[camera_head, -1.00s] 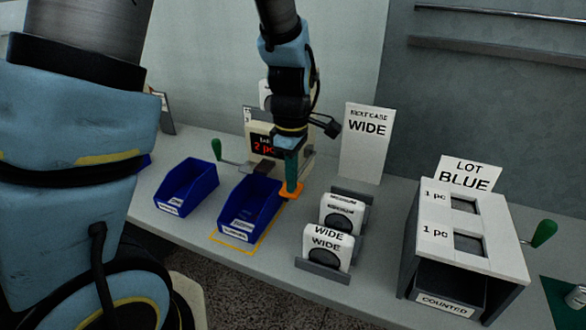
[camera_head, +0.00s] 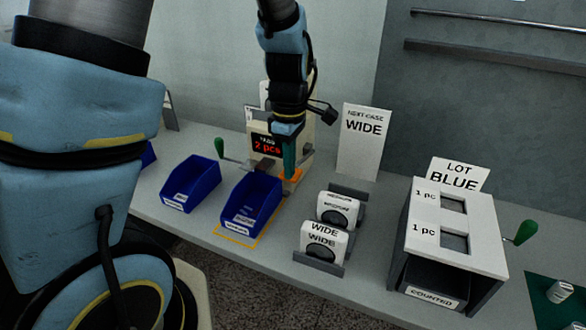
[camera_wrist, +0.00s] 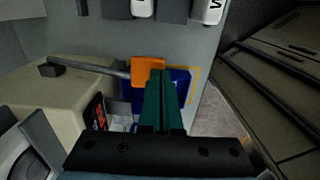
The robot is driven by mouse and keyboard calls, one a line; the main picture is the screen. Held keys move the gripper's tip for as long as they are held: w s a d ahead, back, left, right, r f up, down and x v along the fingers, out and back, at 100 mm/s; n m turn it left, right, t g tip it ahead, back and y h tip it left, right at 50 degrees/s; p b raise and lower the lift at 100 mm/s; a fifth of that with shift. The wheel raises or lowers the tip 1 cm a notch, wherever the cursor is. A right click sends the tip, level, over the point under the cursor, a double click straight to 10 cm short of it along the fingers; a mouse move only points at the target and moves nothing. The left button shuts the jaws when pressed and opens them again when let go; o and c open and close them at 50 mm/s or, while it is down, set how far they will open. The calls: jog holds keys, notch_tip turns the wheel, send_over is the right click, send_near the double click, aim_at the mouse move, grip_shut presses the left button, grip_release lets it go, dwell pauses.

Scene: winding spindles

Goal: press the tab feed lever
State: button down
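The tab dispenser (camera_head: 306,135) is a cream box with a red "2 pcs" display, at the back of the bench. An orange plate (camera_head: 296,175) sits at its right front. In the wrist view the orange plate (camera_wrist: 148,70) is the end of a dark lever arm (camera_wrist: 95,66) running along the box. My gripper (camera_head: 289,176) has green fingers held together, pointing down at the plate and covering its left part. In the wrist view the fingertips (camera_wrist: 161,74) overlap the plate's edge; whether they touch it I cannot tell. Nothing shows between the fingers.
Blue bins (camera_head: 250,203) and (camera_head: 190,184) stand left of the plate. A green-knobbed handle (camera_head: 219,147) is at the dispenser's left. Labelled "WIDE" cases (camera_head: 324,240) stand in a grey rack (camera_head: 318,265). A "WIDE" sign (camera_head: 362,150) and a "COUNTED" box (camera_head: 455,230) are to the right.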

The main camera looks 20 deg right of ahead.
notch_tip(320, 180, up, 12)
jog(key=s+a+b, duration=0.1)
jog(key=shift+f+b, duration=0.2)
jog(key=shift+b, duration=0.1)
dwell(0.4)
jog(key=a+f+m, duration=0.2)
jog(key=a+m, duration=0.1)
jog(key=a, duration=0.4)
jog(key=a+f+m+t, duration=0.1)
jog(key=a+m, duration=0.3)
jog(key=a, duration=0.4)
jog(key=a+f+m, duration=0.3)
jog(key=a, duration=0.5)
jog(key=shift+w+f+m+t, duration=0.3)
jog(key=shift+w+f, duration=0.05)
jog(key=shift+a, duration=0.2)
dwell(1.4)
